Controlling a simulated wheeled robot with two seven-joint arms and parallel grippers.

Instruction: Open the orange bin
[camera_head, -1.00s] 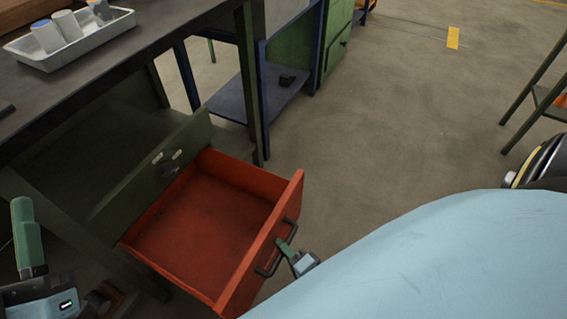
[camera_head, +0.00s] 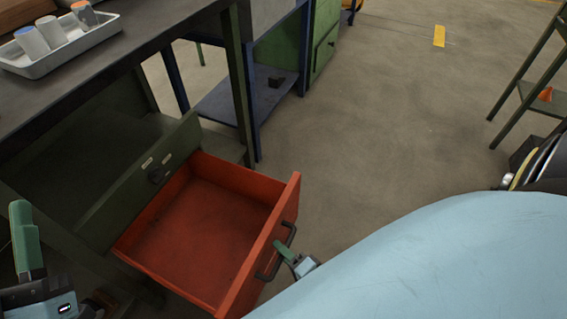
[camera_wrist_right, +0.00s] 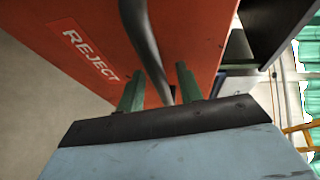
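The orange bin (camera_head: 205,235) is an orange-red drawer pulled well out from under a dark workbench. It is empty, and its inside floor shows. Its dark bar handle (camera_head: 278,252) is on the front face, which bears the word REJECT in the right wrist view (camera_wrist_right: 90,55). My right gripper (camera_head: 290,255) is at this handle. In the right wrist view its two green fingers (camera_wrist_right: 160,90) stand apart on either side of the handle, with a gap showing. My left gripper (camera_head: 25,240) is at the lower left, away from the bin; its finger spacing is not clear.
The workbench (camera_head: 120,65) bears a white tray (camera_head: 75,48) with several cups. A blue-framed bench with a low shelf (camera_head: 240,100) stands behind. A green rack (camera_head: 525,85) stands at the right. The floor (camera_head: 380,120) between is clear.

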